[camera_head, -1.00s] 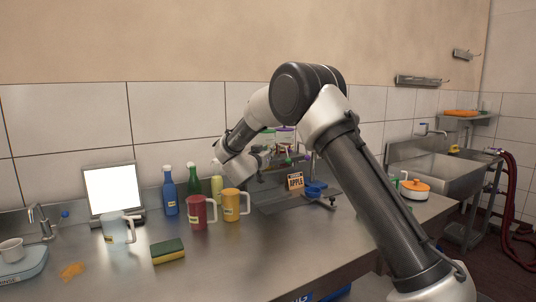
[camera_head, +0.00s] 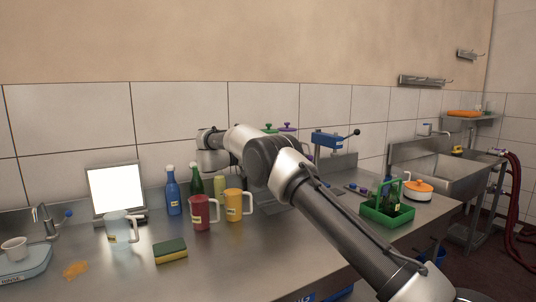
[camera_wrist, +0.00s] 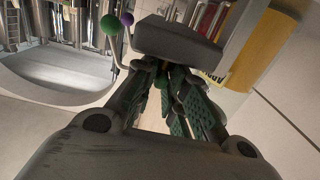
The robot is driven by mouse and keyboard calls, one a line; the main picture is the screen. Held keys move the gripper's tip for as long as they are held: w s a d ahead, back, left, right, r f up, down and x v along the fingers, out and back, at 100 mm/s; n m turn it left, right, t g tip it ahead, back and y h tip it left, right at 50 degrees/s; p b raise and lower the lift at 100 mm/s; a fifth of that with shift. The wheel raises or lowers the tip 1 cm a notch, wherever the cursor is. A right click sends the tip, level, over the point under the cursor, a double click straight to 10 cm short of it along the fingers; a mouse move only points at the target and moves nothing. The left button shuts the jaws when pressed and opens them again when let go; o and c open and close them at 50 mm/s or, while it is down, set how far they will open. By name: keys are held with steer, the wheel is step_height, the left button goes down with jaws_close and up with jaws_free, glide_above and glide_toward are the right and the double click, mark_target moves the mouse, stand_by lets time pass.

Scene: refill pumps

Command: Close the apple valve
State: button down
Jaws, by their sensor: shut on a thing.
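My gripper (camera_wrist: 172,88) has its green-padded fingers drawn together in the wrist view, at a grey block (camera_wrist: 178,42). It is shut on a small dark piece that looks like the apple valve's handle, but the fingers hide most of it. Left of the fingers, a lever with a green ball (camera_wrist: 111,25) and one with a purple ball (camera_wrist: 127,18) stand free. In the head view, my arm's end is by the back wall behind the bottles, and my arm covers the apple valve and most of the pumps.
A yellow mug (camera_head: 233,205), red mug (camera_head: 201,214), blue bottle (camera_head: 171,193) and green bottle (camera_head: 196,182) stand close by my arm. A green crate (camera_head: 387,214) stands at the right.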

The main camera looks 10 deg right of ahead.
steer(key=shift+r, duration=0.1)
stand_by(0.4)
steer(key=c, duration=1.5)
jaws_free()
steer(key=v, duration=1.2)
steer(key=shift+w, duration=0.1)
